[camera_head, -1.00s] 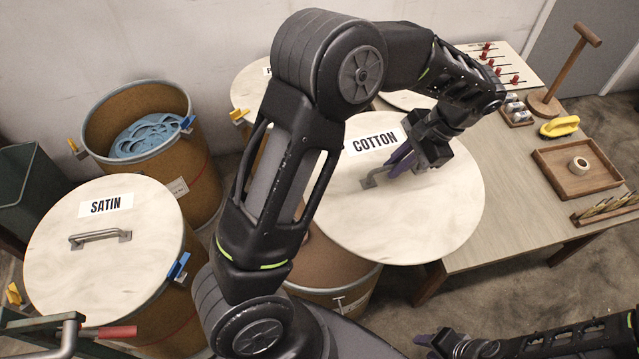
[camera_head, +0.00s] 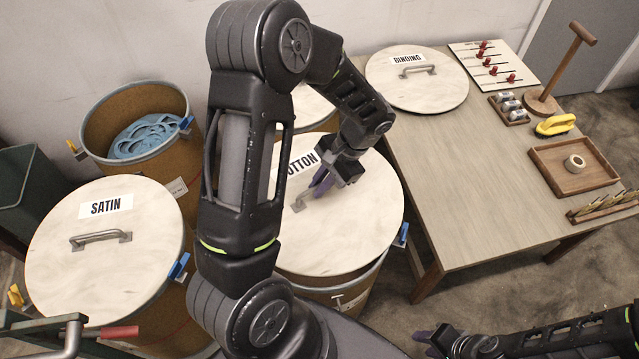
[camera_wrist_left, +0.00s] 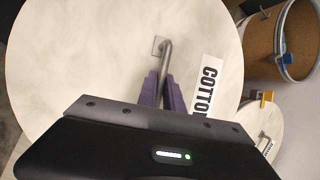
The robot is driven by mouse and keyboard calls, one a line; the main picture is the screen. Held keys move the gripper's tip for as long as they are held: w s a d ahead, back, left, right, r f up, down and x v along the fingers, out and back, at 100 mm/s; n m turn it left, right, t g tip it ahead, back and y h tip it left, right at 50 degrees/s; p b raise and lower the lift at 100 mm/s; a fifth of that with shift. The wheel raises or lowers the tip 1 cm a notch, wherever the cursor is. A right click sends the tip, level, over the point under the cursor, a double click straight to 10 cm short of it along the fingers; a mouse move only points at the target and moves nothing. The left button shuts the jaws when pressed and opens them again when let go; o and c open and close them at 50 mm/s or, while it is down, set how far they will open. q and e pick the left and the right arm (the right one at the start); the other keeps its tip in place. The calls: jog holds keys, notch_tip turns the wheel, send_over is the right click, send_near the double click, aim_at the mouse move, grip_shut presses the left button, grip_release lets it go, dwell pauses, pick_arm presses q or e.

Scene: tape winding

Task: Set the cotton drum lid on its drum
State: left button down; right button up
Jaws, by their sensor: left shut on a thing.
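The cotton lid (camera_head: 365,205) is a round pale wooden disc with a metal bar handle and a COTTON label, partly hidden by my left arm. My left gripper (camera_head: 318,188) is shut on its handle; in the left wrist view the purple fingers (camera_wrist_left: 163,90) close around the handle bar (camera_wrist_left: 166,58). The lid is over the brown cotton drum (camera_head: 350,297), whose rim and side show below it. I cannot tell whether the lid touches the rim. My right gripper (camera_head: 432,343) is low at the bottom right, away from the drum, its opening unclear.
The satin drum, with its lid (camera_head: 110,250) on, stands at left. An open drum (camera_head: 140,110) of blue tape stands behind it. The wooden table (camera_head: 455,170) holds the binding lid (camera_head: 417,85), a tray (camera_head: 573,165) and small tools. The table's near-left part is clear.

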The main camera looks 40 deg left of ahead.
aim_at(331, 194)
pick_arm(q)
jog(key=shift+f, duration=0.15)
notch_tip(331, 194, down, 10)
jog(key=b, duration=0.7)
jog(key=shift+b, duration=0.35)
jog(key=shift+r, duration=0.2)
jog(key=c, duration=1.4)
grip_release()
jog(key=v, duration=0.7)
jog(key=shift+w+d+r+p, duration=0.2)
jog(key=shift+r+p, duration=0.1)
jog(key=shift+p, duration=0.1)
